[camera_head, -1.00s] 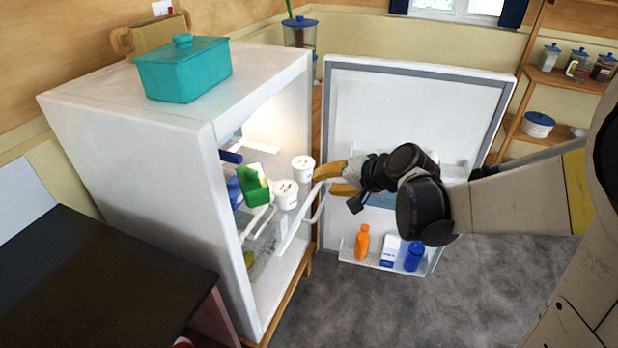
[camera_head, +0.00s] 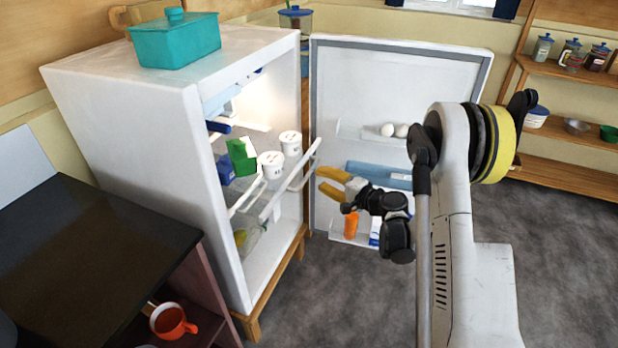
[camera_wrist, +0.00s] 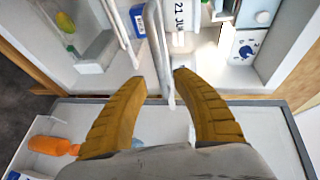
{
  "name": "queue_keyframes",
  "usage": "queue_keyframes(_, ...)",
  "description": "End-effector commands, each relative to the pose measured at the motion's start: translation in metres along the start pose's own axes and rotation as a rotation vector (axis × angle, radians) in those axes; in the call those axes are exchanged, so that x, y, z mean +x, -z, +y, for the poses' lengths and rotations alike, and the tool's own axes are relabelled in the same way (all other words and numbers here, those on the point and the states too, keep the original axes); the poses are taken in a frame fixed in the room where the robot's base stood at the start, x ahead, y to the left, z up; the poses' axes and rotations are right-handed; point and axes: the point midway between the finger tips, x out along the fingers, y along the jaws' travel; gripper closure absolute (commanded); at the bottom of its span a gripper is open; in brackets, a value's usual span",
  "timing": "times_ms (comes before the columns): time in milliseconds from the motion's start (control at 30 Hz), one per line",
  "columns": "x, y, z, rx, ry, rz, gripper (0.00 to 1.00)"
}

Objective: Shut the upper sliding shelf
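The upper sliding shelf (camera_head: 243,205) juts out of the open white fridge, its glass panel bearing white tubs (camera_head: 271,165) and a green carton (camera_head: 241,157). Its white bar handle (camera_head: 303,178) runs along the front; in the wrist view a white bar (camera_wrist: 160,55) reaches toward the gap between my fingertips. My gripper (camera_head: 324,181) is open and empty, just right of the handle in the head view. Its yellow fingers also show spread in the wrist view (camera_wrist: 162,84). I cannot tell whether they touch the bar.
The fridge door (camera_head: 400,85) stands wide open behind my gripper, with eggs (camera_head: 393,130) and an orange bottle (camera_head: 351,224) on its racks. A teal pot (camera_head: 176,40) sits on the fridge. A dark counter (camera_head: 90,255) is at left. The grey floor at right is clear.

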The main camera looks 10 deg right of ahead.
Motion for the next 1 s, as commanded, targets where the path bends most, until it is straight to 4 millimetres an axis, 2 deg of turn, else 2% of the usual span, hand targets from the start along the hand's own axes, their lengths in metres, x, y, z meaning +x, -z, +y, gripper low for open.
queue_keyframes(100, 0.026, -0.001, 0.003, -0.001, -0.001, -0.002, 0.66)
queue_keyframes(300, 0.055, -0.001, 0.002, 0.000, 0.000, -0.002, 0.66)
queue_keyframes(467, 0.063, 0.000, 0.001, 0.000, -0.001, -0.001, 0.66)
queue_keyframes(700, 0.064, 0.000, 0.000, -0.001, -0.001, 0.000, 0.66)
queue_keyframes(733, 0.064, 0.000, 0.000, -0.001, -0.001, 0.000, 0.70)
queue_keyframes(833, 0.064, 0.000, 0.000, -0.001, -0.001, 0.000, 1.00)
queue_keyframes(1000, 0.064, 0.000, 0.000, -0.001, -0.001, 0.000, 1.00)
